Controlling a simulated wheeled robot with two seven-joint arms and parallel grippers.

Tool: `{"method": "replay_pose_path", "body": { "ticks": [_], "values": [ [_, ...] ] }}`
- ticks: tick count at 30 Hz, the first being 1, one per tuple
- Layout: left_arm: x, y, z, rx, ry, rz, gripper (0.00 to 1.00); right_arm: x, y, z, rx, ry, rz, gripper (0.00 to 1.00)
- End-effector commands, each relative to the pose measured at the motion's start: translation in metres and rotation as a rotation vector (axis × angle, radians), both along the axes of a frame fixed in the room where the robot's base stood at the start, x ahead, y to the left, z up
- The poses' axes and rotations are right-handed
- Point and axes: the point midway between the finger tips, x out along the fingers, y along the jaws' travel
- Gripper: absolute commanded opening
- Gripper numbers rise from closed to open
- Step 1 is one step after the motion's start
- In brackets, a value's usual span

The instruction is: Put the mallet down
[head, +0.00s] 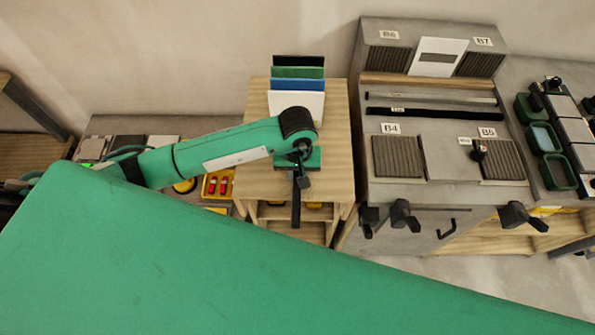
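My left gripper (300,180) is at the end of the green arm from the left, over the front part of a small wooden stand (340,135). I see it from above and its fingers are hard to make out, so I cannot tell if it is open or shut. A dark narrow piece hangs straight down below it, in front of the stand; I cannot tell whether this is a finger or part of the mallet. No mallet can be clearly made out. My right gripper is not in view.
Upright black, green, blue and white panels (297,104) stand at the stand's back. A grey workstation (430,195) with labelled dark pads and dark front knobs is to the right. Green bins (557,172) are at far right. A large green surface hides the foreground.

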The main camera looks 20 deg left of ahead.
Motion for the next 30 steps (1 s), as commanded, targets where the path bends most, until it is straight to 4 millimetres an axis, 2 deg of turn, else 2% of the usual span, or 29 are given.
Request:
{"method": "replay_pose_path", "body": {
  "ticks": [12,13,16,28,30],
  "values": [
    [0.001,0.0,-0.008,-0.002,-0.005,-0.001,0.0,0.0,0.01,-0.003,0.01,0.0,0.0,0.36],
    [0.0,0.0,-0.009,-0.001,-0.002,-0.001,0.22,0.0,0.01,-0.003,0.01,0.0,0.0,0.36],
    [0.0,0.0,-0.008,-0.001,-0.002,0.0,0.41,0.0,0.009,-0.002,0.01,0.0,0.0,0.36],
    [0.0,0.0,-0.003,-0.001,-0.001,0.0,0.42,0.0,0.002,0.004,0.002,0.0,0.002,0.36],
    [0.002,0.0,0.002,-0.002,-0.005,-0.002,0.42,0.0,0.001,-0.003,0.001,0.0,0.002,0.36]
  ]
}}
